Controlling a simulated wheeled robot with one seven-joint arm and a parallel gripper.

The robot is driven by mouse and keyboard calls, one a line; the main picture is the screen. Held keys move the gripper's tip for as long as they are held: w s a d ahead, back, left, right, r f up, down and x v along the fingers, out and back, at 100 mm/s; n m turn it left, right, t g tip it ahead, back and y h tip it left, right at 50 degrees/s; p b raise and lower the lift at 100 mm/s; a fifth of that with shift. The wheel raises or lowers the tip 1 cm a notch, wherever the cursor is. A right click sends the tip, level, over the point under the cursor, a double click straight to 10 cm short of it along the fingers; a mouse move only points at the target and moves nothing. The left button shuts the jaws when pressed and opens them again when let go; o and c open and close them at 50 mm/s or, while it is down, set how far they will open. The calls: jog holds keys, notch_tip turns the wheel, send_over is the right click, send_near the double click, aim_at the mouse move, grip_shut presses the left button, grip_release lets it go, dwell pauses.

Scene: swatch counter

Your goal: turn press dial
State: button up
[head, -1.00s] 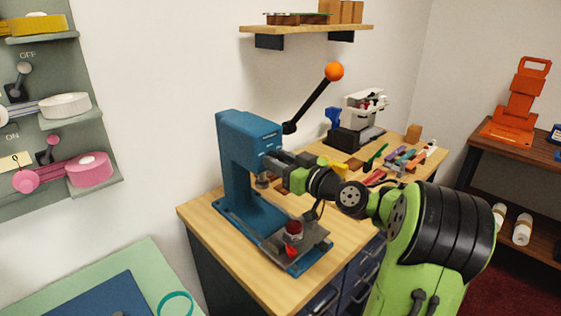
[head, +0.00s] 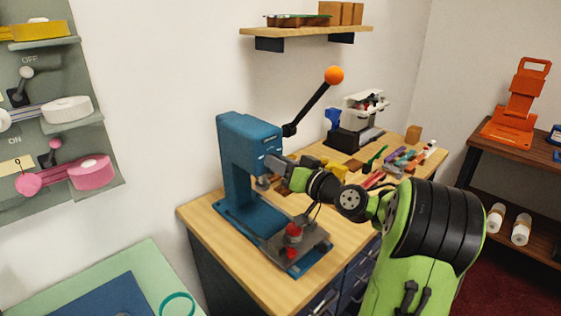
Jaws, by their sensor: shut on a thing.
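The blue press (head: 236,165) stands on the wooden counter, with a black lever that ends in an orange ball (head: 334,75). My gripper (head: 270,163) reaches in from the right and is at the front of the press head. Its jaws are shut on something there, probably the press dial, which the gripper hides. The dial's pointer and markings cannot be seen. Below the gripper, a grey ram (head: 262,183) shows under the press head. A red round part (head: 293,230) sits on the grey plate at the front of the press base.
The wooden counter (head: 205,209) is bare left of the press. Behind my arm lie several coloured strips (head: 395,158) and a white machine (head: 363,110). A wall shelf (head: 300,32) hangs above. An orange stand (head: 515,105) is at the right, and a tape rack (head: 60,140) at the left.

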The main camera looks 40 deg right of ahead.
jog(key=shift+m+p, duration=1.7)
jog(key=shift+m, duration=2)
jog(key=o, duration=1.1)
jog(key=shift+c, duration=0.2)
jog(key=s+d, duration=0.2)
jog(key=s, duration=1.3)
jog(key=shift+s, duration=0.3)
